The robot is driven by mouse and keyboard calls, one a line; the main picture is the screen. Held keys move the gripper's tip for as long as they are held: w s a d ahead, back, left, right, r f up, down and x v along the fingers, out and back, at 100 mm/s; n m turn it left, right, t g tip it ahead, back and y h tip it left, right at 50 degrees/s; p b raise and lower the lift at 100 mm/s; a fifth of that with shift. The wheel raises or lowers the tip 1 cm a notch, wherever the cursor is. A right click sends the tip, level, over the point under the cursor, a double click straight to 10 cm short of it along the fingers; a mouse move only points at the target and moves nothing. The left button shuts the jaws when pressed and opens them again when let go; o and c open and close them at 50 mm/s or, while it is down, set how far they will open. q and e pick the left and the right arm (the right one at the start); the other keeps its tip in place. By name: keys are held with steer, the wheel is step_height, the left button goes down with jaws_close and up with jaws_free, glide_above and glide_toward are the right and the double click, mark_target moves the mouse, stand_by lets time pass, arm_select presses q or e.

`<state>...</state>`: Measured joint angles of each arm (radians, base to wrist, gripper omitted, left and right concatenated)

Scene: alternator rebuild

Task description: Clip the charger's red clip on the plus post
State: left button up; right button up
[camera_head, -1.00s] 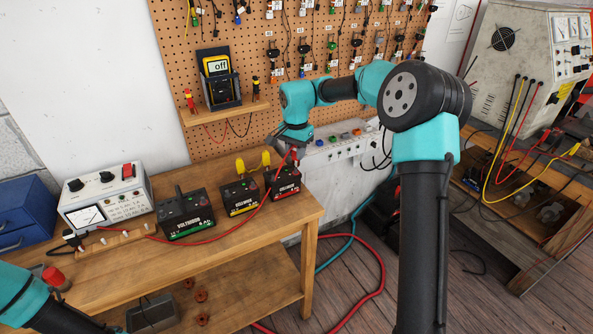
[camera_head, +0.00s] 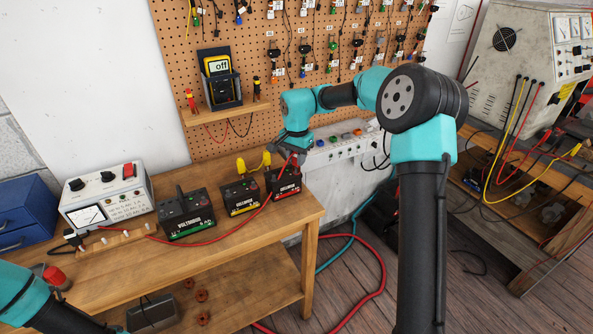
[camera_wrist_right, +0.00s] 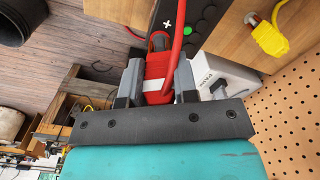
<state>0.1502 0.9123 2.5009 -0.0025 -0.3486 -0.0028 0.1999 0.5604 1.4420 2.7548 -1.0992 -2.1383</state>
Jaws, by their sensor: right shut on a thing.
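My right gripper (camera_wrist_right: 158,82) is shut on the red clip (camera_wrist_right: 156,66), with one grey finger on each side of it. A red cable runs up from the clip in the right wrist view. The clip's grey nose points at the black top of the rightmost battery (camera_head: 284,181), beside a white plus mark (camera_wrist_right: 167,24) and a green dot (camera_wrist_right: 187,31). The plus post is hidden behind the clip and cable, so I cannot tell whether the clip touches it. In the head view my right gripper (camera_head: 287,158) is just above this battery. My left gripper is out of view.
A yellow clip (camera_wrist_right: 270,38) is close by. Two more batteries, one yellow-labelled (camera_head: 240,197) and one green-labelled (camera_head: 186,215), stand left along the wooden bench (camera_head: 240,233). A white meter box (camera_head: 106,195) stands farther left. A pegboard (camera_head: 165,50) rises behind.

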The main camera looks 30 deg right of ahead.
steer(key=o, duration=0.8)
steer(key=shift+r, duration=0.15)
steer(key=shift+r, duration=4.1)
